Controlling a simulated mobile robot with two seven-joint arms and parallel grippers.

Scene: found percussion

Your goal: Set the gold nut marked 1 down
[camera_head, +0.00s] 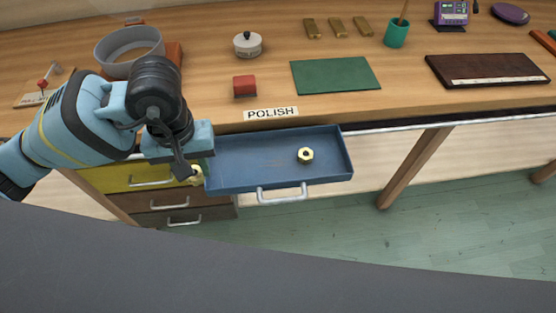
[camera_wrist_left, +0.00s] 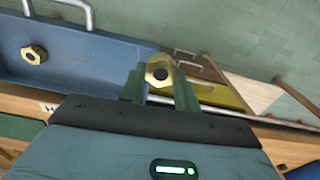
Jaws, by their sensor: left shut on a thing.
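A gold nut (camera_wrist_left: 160,72) is held between the fingertips of my left gripper (camera_wrist_left: 160,85), which is shut on it. In the head view this nut (camera_head: 196,174) shows partly behind the gripper, at the left edge of the open blue drawer (camera_head: 235,181). I cannot read a mark on it. A second gold nut (camera_head: 305,155) lies in the right half of the blue drawer; it also shows in the left wrist view (camera_wrist_left: 34,54). My right gripper is not in view.
The blue drawer has a metal handle (camera_head: 282,194). Yellow (camera_head: 120,178) and brown (camera_head: 165,219) drawer fronts sit below left. A POLISH label (camera_head: 271,113) is on the bench edge.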

